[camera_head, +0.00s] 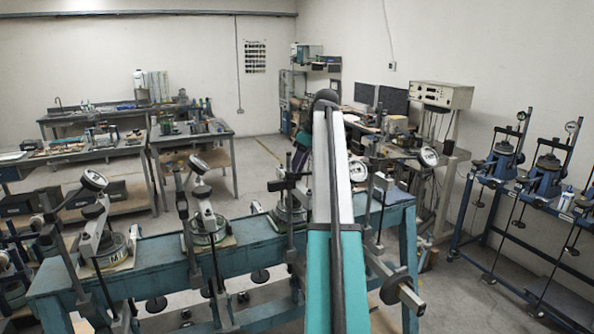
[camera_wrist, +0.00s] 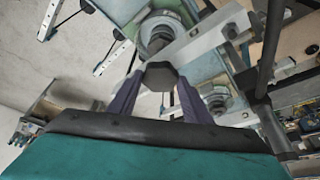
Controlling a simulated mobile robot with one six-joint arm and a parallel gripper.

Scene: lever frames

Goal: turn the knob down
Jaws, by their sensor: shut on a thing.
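In the wrist view my gripper (camera_wrist: 157,92) has its two purple fingers on either side of a dark, many-sided knob (camera_wrist: 161,75). It is shut on this knob. A pale metal bar (camera_wrist: 208,39) runs close by the knob, and a round grey fitting (camera_wrist: 157,34) shows beyond it. In the head view my arm covers the middle of the picture, and I cannot make out the gripped knob or the fingertips there.
A long blue-green bench (camera_head: 155,264) carries several lever devices with round dials (camera_head: 94,180). A dark handwheel (camera_head: 396,288) sticks out at its right front. A blue rack with more devices (camera_head: 548,178) stands at the right. Floor shows between bench and rack.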

